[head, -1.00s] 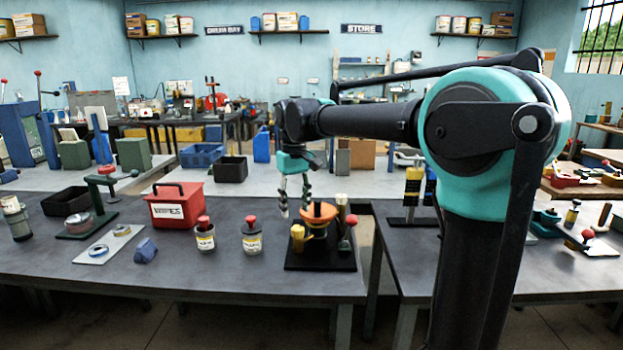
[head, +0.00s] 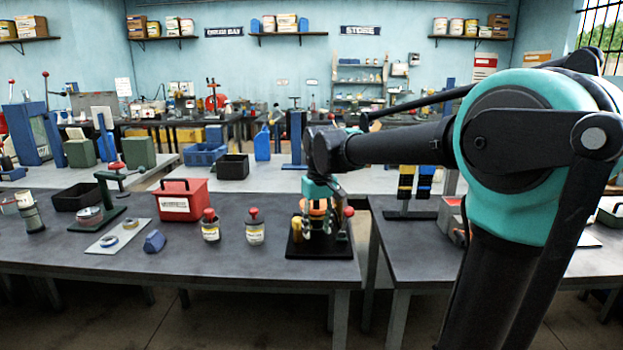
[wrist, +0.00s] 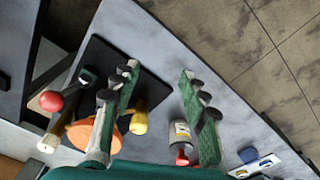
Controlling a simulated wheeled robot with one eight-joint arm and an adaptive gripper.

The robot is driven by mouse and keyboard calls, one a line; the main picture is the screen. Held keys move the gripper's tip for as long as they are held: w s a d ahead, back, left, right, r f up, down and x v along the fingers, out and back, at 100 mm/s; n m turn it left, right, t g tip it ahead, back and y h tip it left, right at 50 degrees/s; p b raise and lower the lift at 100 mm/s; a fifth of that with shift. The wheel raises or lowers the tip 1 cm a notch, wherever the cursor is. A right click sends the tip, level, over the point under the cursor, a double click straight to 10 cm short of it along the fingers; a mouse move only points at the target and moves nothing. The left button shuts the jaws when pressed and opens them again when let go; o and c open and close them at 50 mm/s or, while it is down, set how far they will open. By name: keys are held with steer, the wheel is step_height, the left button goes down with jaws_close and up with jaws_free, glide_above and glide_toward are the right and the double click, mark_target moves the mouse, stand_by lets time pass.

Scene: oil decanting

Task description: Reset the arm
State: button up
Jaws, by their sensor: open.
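The orange funnel (head: 318,207) is partly hidden behind the gripper. In the wrist view the spread green fingers of my gripper (wrist: 158,74) have nothing between the tips. The orange funnel (wrist: 105,135) is partly covered by the left finger, with a yellow piece (wrist: 139,121) beside it. A red ball knob (wrist: 51,100) is at the left. Whether a finger touches any of these I cannot tell.
Two red-capped bottles (head: 210,230) (head: 254,231) stand left of the stand. A red wipes box (head: 181,200), a blue block (head: 154,241) and a light plate with rings (head: 116,238) are farther left. A gap separates this table from the right one (head: 400,250). The front table strip is clear.

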steer(key=s+d+f+m+t, duration=0.3)
steer(key=s+d+f+m, duration=0.2)
steer(key=s+d+f, duration=1.2)
step_height(320, 180, down, 3)
steer(key=shift+s+d+f, duration=0.1)
steer(key=shift+s+d, duration=0.15)
stand_by(0.7)
